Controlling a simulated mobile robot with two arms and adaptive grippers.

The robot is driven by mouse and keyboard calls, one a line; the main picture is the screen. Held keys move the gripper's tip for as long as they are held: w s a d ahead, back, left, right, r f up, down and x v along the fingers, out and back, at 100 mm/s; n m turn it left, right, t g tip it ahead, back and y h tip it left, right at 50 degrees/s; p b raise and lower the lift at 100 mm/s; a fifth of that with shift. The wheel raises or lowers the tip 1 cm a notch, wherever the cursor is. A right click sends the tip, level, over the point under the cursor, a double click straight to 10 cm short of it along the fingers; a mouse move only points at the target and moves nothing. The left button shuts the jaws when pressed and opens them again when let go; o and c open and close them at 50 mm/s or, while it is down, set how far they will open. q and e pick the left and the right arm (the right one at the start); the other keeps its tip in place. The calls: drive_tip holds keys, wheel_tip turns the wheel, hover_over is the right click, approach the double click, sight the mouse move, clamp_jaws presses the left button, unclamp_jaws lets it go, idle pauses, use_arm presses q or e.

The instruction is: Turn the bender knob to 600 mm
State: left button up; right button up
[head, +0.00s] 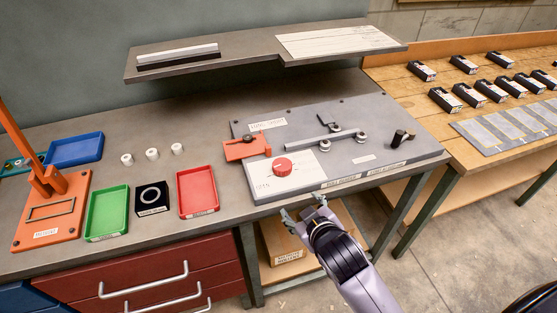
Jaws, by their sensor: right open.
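The bender (408,160) is a grey plate on the workbench, right of its middle. Its red round knob (282,167) sits on a white dial label (262,184) at the plate's front left. The dial's markings are too small to read. My right gripper (303,207) is open and empty. It is in front of the bench's front edge, below and to the right of the knob in the picture, apart from it. My left gripper is not in view.
An orange block (240,149) sits just behind the knob. A red tray (197,191), a black block with a ring (152,198) and a green tray (107,213) stand to the left. An orange press (50,210) is at far left. A shelf (250,50) overhangs the back.

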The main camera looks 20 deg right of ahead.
drive_tip(key=w+a+r+n+t+y, duration=0.2)
drive_tip(key=w+a+r+n+t, duration=0.15)
drive_tip(key=r, duration=0.35)
drive_tip(key=w+a+r+n+t+y, duration=0.2)
drive_tip(key=w+a+r+n+y, duration=0.15)
drive_tip(key=r, duration=0.45)
drive_tip(key=w+a+r+n+t+y, duration=0.1)
drive_tip(key=w+a+r+n+t, duration=0.25)
drive_tip(key=r, duration=0.35)
drive_tip(key=s+a+r+n+g+y, duration=0.2)
drive_tip(key=a+r+n+g+y, duration=0.1)
drive_tip(key=a+r+n+y, duration=0.65)
drive_tip(key=s+a+n+g+y, duration=0.1)
drive_tip(key=a+n+g+y, duration=0.4)
drive_tip(key=n, duration=0.4)
drive_tip(key=n+g+h, duration=1.2)
drive_tip(key=n+h, duration=0.3)
drive_tip(key=h, duration=0.6)
hover_over(282, 164)
wheel_tip(282, 164, down, 10)
wheel_tip(282, 164, down, 17)
drive_tip(key=p, duration=0.4)
drive_tip(key=shift+r+p, duration=0.1)
drive_tip(key=shift+p, duration=0.2)
